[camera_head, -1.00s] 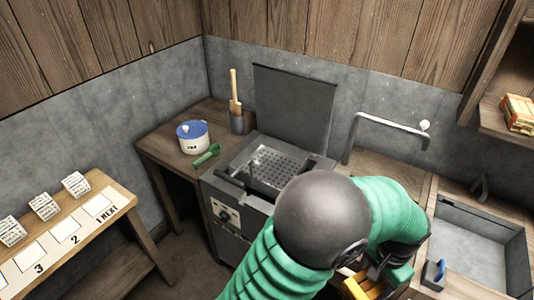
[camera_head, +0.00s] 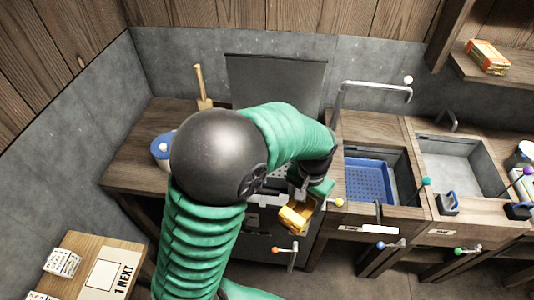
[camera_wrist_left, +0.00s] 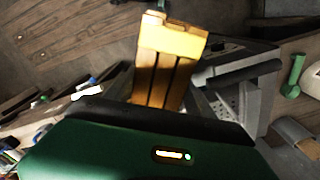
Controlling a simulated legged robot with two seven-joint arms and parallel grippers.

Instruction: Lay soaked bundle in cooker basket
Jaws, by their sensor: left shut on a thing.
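My left gripper (camera_head: 304,194) is shut on a yellow-brown slatted bundle (camera_head: 296,218). It holds the bundle tilted in the air by the cooker's front right edge. In the left wrist view the bundle (camera_wrist_left: 168,62) sticks out beyond the dark green gripper body. The cooker (camera_head: 262,246) is a grey box with its dark lid (camera_head: 275,84) raised behind. My left arm hides most of the cooker's top and basket. In the left wrist view part of the perforated basket (camera_wrist_left: 228,104) shows just right of the bundle. My right gripper is not in view.
Right of the cooker is a sink bay with a blue perforated tray (camera_head: 368,180), then a grey basin (camera_head: 458,166). A bent pipe (camera_head: 372,84) stands behind. Small coloured knobs line the front. A blue-lidded pot (camera_head: 160,148) is left of the cooker.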

